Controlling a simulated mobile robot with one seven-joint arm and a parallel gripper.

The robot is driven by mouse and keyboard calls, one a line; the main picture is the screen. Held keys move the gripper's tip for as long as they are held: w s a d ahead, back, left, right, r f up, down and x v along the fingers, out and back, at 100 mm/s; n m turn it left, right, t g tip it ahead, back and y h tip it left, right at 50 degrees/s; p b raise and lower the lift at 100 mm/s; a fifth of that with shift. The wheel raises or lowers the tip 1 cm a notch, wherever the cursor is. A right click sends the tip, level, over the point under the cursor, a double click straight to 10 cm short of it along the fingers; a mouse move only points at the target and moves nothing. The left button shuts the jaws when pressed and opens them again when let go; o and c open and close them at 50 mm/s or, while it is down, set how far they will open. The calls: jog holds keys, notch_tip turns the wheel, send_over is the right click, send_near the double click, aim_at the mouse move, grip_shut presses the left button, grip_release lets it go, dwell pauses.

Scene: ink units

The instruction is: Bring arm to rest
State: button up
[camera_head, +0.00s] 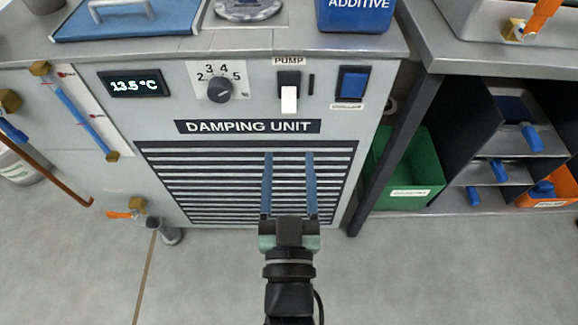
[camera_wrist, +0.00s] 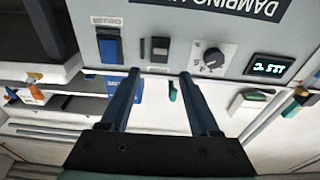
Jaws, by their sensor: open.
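My gripper (camera_head: 289,156) is in the lower middle of the head view, in front of the slatted vent (camera_head: 210,185) of the damping unit (camera_head: 160,150). Its two long blue fingers are parallel and apart, with nothing between them. In the wrist view my gripper (camera_wrist: 160,74) also shows open and empty, with the unit's front panel (camera_wrist: 225,25) beyond the fingers. The arm is stretched out towards the unit. I cannot tell how far the fingertips are from the vent.
The panel carries a display (camera_head: 134,84), a dial (camera_head: 219,89), a white pump switch (camera_head: 289,97) and a blue switch (camera_head: 352,84). A green bin (camera_head: 415,170) and shelves (camera_head: 505,170) stand right. A blue additive container (camera_head: 355,14) stands on top. Floor in front is clear.

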jog(key=shift+s, duration=0.3)
dwell(0.4)
